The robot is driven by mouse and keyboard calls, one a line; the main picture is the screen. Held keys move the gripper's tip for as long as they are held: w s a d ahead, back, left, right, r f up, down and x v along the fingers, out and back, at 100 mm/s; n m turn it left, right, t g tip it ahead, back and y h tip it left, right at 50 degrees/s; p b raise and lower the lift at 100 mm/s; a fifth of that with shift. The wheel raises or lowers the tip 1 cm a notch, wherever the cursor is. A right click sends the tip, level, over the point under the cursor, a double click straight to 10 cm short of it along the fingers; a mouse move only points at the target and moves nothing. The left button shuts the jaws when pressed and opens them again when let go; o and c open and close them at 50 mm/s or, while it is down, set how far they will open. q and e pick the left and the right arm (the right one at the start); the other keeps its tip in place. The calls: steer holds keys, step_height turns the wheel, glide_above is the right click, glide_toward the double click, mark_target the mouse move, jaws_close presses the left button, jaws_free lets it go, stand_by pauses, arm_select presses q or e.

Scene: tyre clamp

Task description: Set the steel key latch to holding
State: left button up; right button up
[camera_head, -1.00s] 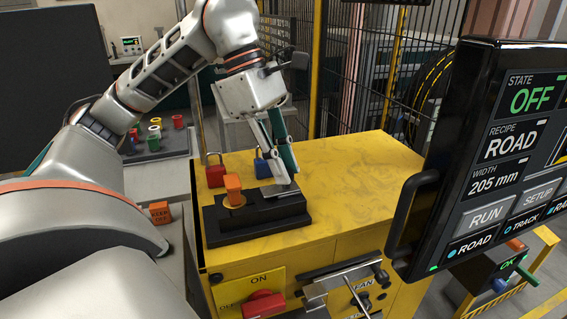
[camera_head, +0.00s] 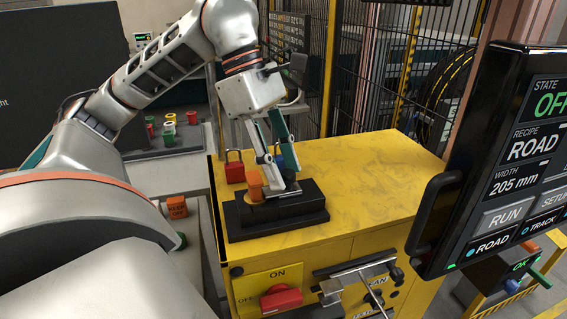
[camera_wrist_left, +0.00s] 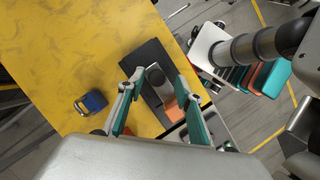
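A black base block (camera_head: 310,208) lies on the yellow cabinet top (camera_head: 370,165). An orange block (camera_head: 253,182) stands at its left end; it also shows in the left wrist view (camera_wrist_left: 172,108). Beside the orange block in the wrist view is a grey steel piece (camera_wrist_left: 156,78), seemingly the latch; its setting cannot be read. My left gripper (camera_head: 283,184) is low over the base block, pointing down. In the wrist view its teal-backed fingers (camera_wrist_left: 160,80) are apart, on either side of the steel and orange parts. Contact cannot be told. My right gripper is not in view.
A red padlock (camera_head: 235,168) and a blue padlock (camera_wrist_left: 92,102) stand on the cabinet behind the base block. A red switch (camera_head: 282,298) and a crank (camera_head: 358,277) are on the cabinet front. A control screen (camera_head: 520,160) stands at right. The cabinet top's right side is clear.

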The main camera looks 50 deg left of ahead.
arm_select(q)
steer(key=shift+w+r, duration=0.1)
steer(key=shift+a+r, duration=0.1)
steer(key=shift+r, duration=0.15)
steer(key=v, duration=1.1)
steer(key=shift+s, duration=0.25)
stand_by(0.4)
